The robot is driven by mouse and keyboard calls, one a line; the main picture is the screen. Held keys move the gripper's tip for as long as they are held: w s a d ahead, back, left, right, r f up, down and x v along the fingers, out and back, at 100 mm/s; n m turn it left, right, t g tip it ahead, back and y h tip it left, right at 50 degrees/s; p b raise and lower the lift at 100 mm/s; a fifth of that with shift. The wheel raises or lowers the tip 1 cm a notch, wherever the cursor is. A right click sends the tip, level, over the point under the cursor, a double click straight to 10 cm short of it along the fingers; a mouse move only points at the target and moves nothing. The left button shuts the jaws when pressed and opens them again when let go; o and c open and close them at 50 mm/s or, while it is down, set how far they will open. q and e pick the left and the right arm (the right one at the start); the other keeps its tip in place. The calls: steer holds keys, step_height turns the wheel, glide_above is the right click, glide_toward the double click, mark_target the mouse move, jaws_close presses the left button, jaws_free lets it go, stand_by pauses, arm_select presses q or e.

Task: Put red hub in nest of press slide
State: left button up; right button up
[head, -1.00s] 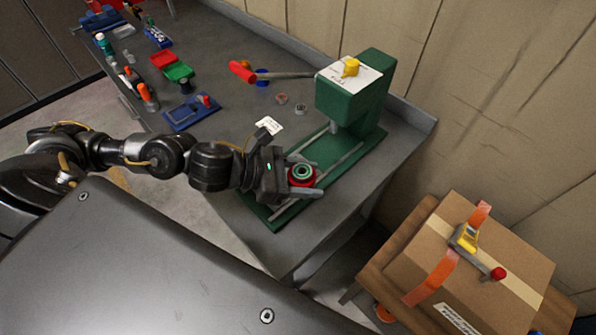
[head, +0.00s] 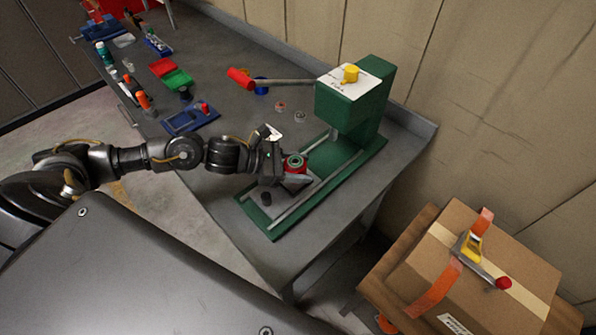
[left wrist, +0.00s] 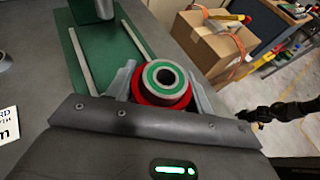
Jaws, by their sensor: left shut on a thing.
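The red hub (head: 294,170) has a green ring and a grey centre with a dark bore on top. My left gripper (head: 288,176) is shut on it and holds it upright over the press bed. In the left wrist view the red hub (left wrist: 162,84) sits between the two grey fingers (left wrist: 163,92). The green press (head: 351,104) has a bed with two pale rails (head: 312,196). A dark round piece (head: 267,198) shows on the bed near its front end; I cannot tell whether it is the nest. My right gripper (left wrist: 250,116) appears small and dark in the left wrist view, its jaws unclear.
The press lever with a red grip (head: 240,78) reaches left over the bench. A blue tray (head: 190,118), red and green bins (head: 177,79) and small rings (head: 300,116) lie farther back. A strapped carton (head: 470,265) stands at the right.

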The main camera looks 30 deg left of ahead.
arm_select(q)
steer(key=shift+w+a+f, duration=0.1)
steer(key=shift+w+f, duration=0.05)
step_height(320, 180, down, 3)
steer(key=shift+w+r+p, duration=0.1)
steer(key=shift+p, duration=1.05)
steer(key=shift+f, duration=0.2)
steer(key=shift+f, duration=0.1)
steer(key=shift+f+b, duration=0.3)
steer(key=shift+b, duration=0.25)
